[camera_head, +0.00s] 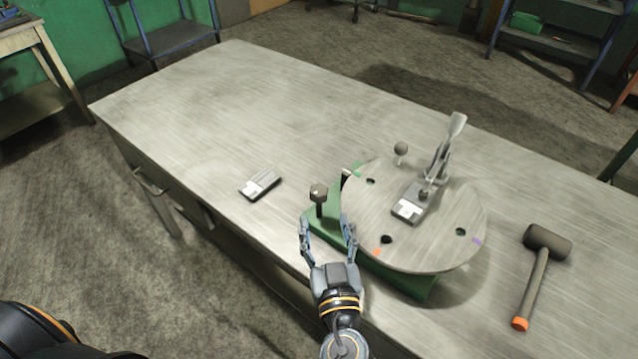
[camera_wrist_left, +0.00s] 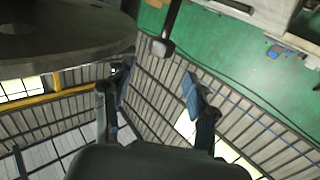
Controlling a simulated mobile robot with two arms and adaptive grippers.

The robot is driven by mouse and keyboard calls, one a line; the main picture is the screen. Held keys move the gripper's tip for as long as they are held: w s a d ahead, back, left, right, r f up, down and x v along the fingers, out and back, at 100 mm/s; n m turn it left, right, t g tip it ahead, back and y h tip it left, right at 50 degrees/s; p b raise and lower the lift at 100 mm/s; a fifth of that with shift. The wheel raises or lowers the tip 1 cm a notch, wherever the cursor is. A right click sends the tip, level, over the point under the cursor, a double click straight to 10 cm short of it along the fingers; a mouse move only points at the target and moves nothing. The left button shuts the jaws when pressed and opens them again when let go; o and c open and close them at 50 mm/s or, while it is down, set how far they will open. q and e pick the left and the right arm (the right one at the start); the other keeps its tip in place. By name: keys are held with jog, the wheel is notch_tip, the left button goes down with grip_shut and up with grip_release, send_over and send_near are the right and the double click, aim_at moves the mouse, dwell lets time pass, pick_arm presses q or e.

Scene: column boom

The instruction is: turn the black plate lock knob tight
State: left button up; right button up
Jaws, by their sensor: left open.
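The black plate lock knob (camera_head: 319,193) stands upright on a stem at the left end of a green base (camera_head: 323,228), beside the round grey plate (camera_head: 460,205). My left gripper (camera_head: 328,226) is open, on the near side of the knob, with its fingers spread and pointing towards it. In the left wrist view, a dark stem with a block-like head, seemingly the knob (camera_wrist_left: 162,46), shows beyond and between the open fingers (camera_wrist_left: 152,92), apart from them. The plate's edge (camera_wrist_left: 60,45) fills the upper left there. My right gripper is not in view.
A lever clamp (camera_head: 443,160) and a small grey block (camera_head: 409,208) sit on the plate. A ball-topped pin (camera_head: 401,150) stands behind it. A similar block (camera_head: 261,185) lies left on the workbench (camera_head: 240,100); a mallet (camera_head: 543,262) lies right. The far left bench top is clear.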

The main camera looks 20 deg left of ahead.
aim_at(321, 197)
pick_arm(q)
jog(key=p+x, duration=0.1)
jog(key=x, duration=0.3)
jog(key=shift+w+a+r, duration=0.15)
jog(key=shift+w+r, duration=0.05)
jog(key=shift+w, duration=0.05)
jog(key=p+x, duration=0.1)
jog(key=x, duration=0.2)
jog(key=shift+w+a+f+p, duration=0.1)
jog(key=shift+w+a+p, duration=0.05)
jog(key=shift+w+p, duration=0.2)
jog(key=shift+w+a, duration=0.15)
jog(key=shift+w, duration=0.1)
jog(key=shift+w+a+f, duration=0.15)
jog(key=shift+w, duration=0.1)
jog(key=shift+c, duration=1)
jog(key=c, duration=0.7)
jog(key=shift+c, duration=1.3)
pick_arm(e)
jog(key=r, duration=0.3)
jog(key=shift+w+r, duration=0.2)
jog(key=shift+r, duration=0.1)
